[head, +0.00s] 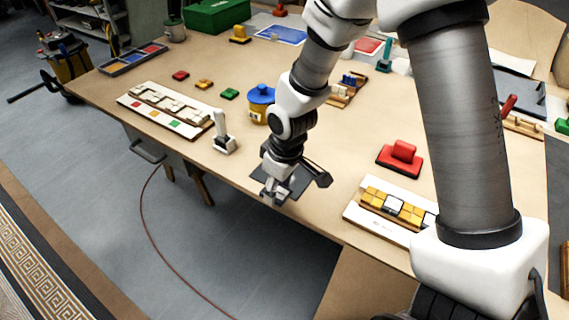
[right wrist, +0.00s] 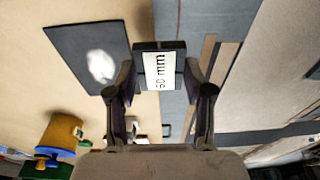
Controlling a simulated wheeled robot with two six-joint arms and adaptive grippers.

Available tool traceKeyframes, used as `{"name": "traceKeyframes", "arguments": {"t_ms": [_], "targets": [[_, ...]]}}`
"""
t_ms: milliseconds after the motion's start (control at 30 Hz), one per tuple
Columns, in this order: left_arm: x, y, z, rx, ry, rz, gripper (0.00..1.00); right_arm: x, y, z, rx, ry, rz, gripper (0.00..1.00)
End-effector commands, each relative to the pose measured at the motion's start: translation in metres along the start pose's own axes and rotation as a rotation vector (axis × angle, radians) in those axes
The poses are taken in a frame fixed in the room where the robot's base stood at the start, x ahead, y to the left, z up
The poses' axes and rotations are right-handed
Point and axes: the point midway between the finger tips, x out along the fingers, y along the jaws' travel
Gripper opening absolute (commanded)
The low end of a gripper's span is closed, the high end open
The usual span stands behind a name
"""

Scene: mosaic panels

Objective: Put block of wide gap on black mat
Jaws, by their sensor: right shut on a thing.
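My right gripper (right wrist: 158,105) is shut on a dark block (right wrist: 157,70) with a white label reading "50 mm". In the head view my right gripper (head: 273,188) is over the front edge of the table, and the block is hard to make out there. The black mat (right wrist: 85,42) lies flat on the table beside the block in the right wrist view, with a bright white patch on it. In the head view the mat (head: 298,180) shows partly behind the gripper. The block appears above the table beside the mat. My left gripper is not in view.
A blue-lidded yellow pot (head: 259,108) and a white-handled tool (head: 223,138) stand left of my right arm. A white panel with coloured squares (head: 160,118) lies farther left. A panel with yellow tiles (head: 372,190) and a red-handled block (head: 400,160) are on the right.

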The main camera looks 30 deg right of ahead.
Motion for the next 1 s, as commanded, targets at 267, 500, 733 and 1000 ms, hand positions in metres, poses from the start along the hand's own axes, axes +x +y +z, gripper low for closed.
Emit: {"name": "traceKeyframes", "arguments": {"t_ms": [267, 500, 733, 1000], "targets": [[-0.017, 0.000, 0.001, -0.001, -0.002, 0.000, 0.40, 0.011, 0.078, -0.036, 0.005, -0.001, 0.003, 0.14], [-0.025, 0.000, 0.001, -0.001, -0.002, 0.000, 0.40, 0.029, 0.102, -0.044, 0.000, -0.006, 0.003, 0.14], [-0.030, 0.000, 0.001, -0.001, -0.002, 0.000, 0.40, 0.053, 0.102, -0.041, -0.001, -0.002, 0.004, 0.14], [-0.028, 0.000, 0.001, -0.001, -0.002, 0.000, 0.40, 0.057, 0.102, -0.040, -0.001, -0.002, 0.004, 0.55]]}}
